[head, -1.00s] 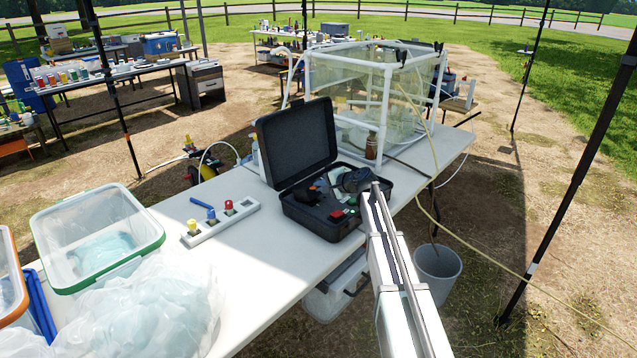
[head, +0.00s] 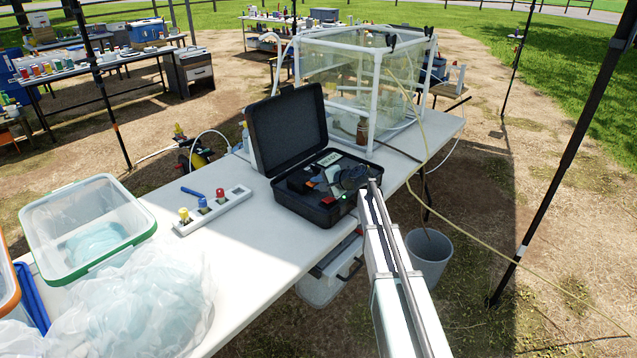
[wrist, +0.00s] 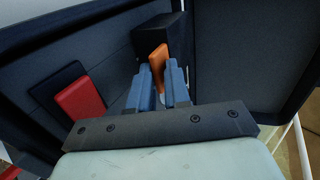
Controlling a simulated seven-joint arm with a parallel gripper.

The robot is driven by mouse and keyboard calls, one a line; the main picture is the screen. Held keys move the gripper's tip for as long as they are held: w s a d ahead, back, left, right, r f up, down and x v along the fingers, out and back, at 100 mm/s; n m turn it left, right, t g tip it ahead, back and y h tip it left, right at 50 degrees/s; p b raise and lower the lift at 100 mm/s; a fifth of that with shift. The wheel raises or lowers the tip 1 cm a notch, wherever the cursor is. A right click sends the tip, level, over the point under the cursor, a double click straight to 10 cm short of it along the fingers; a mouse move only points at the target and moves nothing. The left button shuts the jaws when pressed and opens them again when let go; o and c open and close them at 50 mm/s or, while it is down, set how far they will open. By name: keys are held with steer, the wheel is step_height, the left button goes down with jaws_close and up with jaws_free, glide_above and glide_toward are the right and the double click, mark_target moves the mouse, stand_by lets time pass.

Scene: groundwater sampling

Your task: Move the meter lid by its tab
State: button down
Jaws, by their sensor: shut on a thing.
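The black meter case (head: 287,130) stands on the white table with its large lid raised at the back. In the wrist view, an orange tab (wrist: 158,57) stands up in front of a small dark block (wrist: 172,38). My gripper (wrist: 160,78) has its blue fingers on both sides of the orange tab and is shut on it.
A red block (wrist: 80,98) lies left of my fingers in the wrist view. A white rack (head: 215,211) with coloured caps and a green-rimmed tub (head: 137,254) are to the left. A clear framed tank (head: 345,85) and brown bottle (head: 362,131) stand behind.

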steer(key=shift+w+a+f, duration=0.1)
steer(key=shift+a+f, duration=0.15)
steer(key=c, duration=1.4)
jaws_free()
steer(key=shift+w, duration=0.1)
steer(key=shift+o, duration=0.8)
steer(key=shift+d+r, duration=0.1)
steer(key=v, duration=1.3)
steer(key=shift+s+d+r, duration=0.2)
steer(key=shift+s+r, duration=0.05)
steer(key=shift+n, duration=0.3)
